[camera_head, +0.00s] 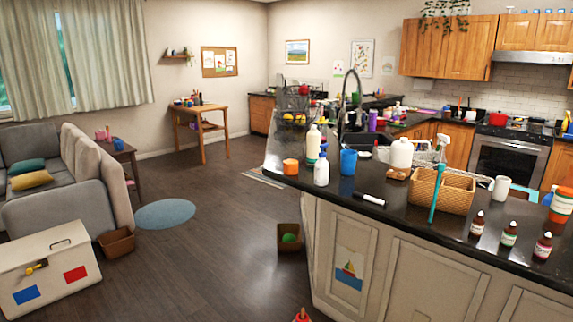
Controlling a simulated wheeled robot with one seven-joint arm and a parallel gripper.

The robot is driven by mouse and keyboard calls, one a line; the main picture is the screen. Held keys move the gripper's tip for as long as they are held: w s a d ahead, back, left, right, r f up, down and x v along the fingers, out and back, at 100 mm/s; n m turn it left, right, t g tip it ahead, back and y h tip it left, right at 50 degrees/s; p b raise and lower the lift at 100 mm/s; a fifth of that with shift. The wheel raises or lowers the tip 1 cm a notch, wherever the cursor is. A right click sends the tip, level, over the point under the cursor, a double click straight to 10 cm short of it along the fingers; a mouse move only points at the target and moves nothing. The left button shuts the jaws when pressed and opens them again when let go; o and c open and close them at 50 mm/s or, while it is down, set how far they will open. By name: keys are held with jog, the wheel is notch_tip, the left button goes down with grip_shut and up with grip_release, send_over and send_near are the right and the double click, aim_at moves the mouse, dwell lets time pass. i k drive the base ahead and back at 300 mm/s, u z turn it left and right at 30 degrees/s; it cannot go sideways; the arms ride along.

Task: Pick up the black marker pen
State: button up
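A black and white marker pen (370,199) lies on its side on the dark countertop (335,190), close to the counter's front edge. It is the only item like a marker lying loose on that part of the counter. It is apart from the blue cup (348,162) behind it and the wicker basket (443,190) to its right. My gripper is not in view.
A turquoise-handled brush (437,193) leans at the basket. Small dropper bottles (509,234) stand farther right. Counter around the marker is clear.

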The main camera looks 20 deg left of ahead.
aim_at(381, 202)
jog(key=u, duration=0.55)
jog(key=k, duration=0.55)
jog(key=z, duration=0.75)
jog(key=i, duration=1.05)
jog(key=u, duration=0.9)
jog(key=i, duration=0.6)
jog(key=u, duration=1.2)
jog(key=i, duration=1.5)
jog(key=z, duration=0.5)
